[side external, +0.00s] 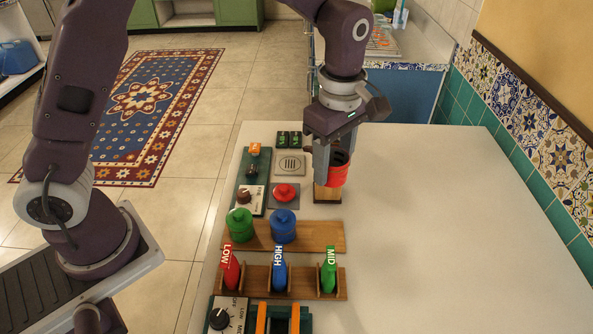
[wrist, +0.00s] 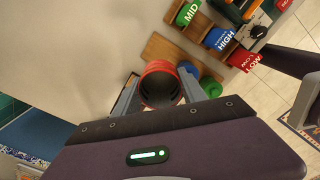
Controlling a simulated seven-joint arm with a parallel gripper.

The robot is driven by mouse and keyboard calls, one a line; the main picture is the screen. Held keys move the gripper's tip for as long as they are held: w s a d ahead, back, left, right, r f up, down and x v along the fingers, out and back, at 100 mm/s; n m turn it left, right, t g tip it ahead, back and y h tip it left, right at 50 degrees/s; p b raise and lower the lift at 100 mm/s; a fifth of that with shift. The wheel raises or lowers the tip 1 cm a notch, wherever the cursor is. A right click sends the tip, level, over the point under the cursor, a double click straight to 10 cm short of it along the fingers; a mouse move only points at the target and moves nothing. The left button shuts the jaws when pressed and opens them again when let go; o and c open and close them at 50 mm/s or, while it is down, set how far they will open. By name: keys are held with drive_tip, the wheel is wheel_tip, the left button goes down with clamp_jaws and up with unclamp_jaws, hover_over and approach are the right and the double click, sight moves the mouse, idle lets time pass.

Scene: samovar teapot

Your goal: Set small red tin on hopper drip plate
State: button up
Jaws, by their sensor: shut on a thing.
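My gripper (side external: 333,166) is shut on the small red tin (side external: 339,177), with a finger on each side. The tin is upright with its dark open mouth facing up. In the wrist view its red rim (wrist: 157,66) shows between my fingers. The tin is over a small wooden piece (side external: 327,194) at the right of the panels; I cannot tell whether they touch. A grey plate with a round slotted grille (side external: 289,163), which looks like the drip plate, lies just left of my gripper.
A red button (side external: 285,193) sits in front of the grille. Green (side external: 239,222) and blue (side external: 283,226) lidded tins stand on a wooden board. Nearer are LOW, HIGH and MID pieces (side external: 279,277) in a wooden rack. The white table (side external: 450,230) is clear on the right.

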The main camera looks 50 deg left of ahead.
drive_tip(key=r, duration=0.3)
drive_tip(key=shift+w+a, duration=0.2)
drive_tip(key=shift+a, duration=0.05)
drive_tip(key=w+a, duration=0.6)
drive_tip(key=a, duration=0.3)
hover_over(290, 164)
wheel_tip(290, 164, down, 21)
drive_tip(key=shift+f, duration=0.2)
drive_tip(key=shift+f, duration=0.1)
drive_tip(key=o, duration=1.1)
